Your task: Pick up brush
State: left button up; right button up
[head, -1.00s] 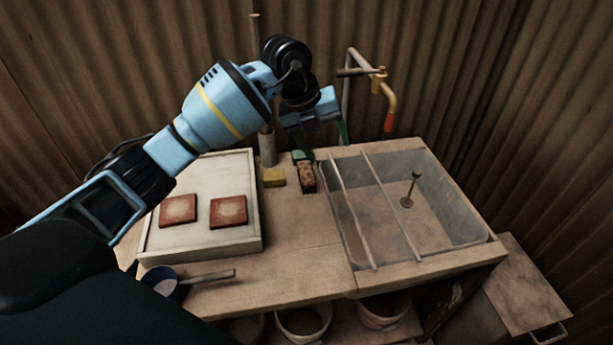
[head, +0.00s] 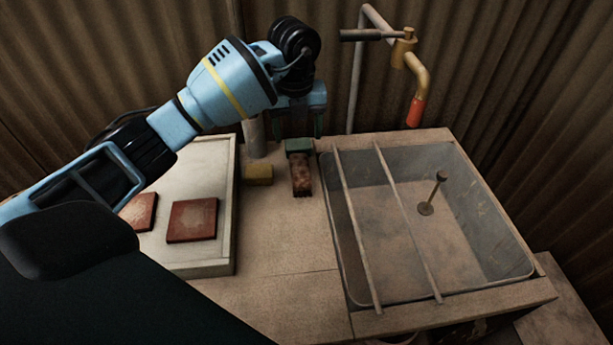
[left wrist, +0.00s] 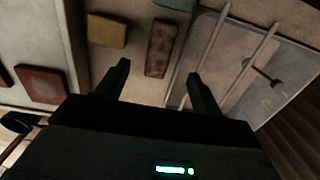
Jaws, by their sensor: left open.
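A brown, worn oblong block that looks like the brush (head: 302,181) lies on the worktop, left of the basin. It also shows in the left wrist view (left wrist: 159,50), beyond the fingertips and roughly between their lines. My left gripper (head: 297,130) is open and empty, at the far end of the brush in the head view. In the left wrist view its two fingers (left wrist: 158,73) are spread apart and do not touch the brush. My right gripper is not in view.
A green block (head: 298,147) lies just behind the brush, and a yellow block (head: 258,175) is to its left. The basin (head: 486,258) with two rods across it is close on the right. A tray (head: 225,245) with red tiles is left. A tap (head: 416,110) rises behind.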

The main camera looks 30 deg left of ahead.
aim_at(300, 168)
pick_arm(q)
notch_tip(300, 168, down, 4)
jog(key=shift+r+b, duration=0.1)
jog(key=shift+b, duration=0.55)
jog(key=shift+f, duration=1.3)
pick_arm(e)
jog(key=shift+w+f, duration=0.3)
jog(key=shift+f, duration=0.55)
pick_arm(q)
jog(key=f, duration=0.5)
jog(key=shift+s+d, duration=0.25)
jog(key=shift+d, duration=0.15)
jog(key=c, duration=1.1)
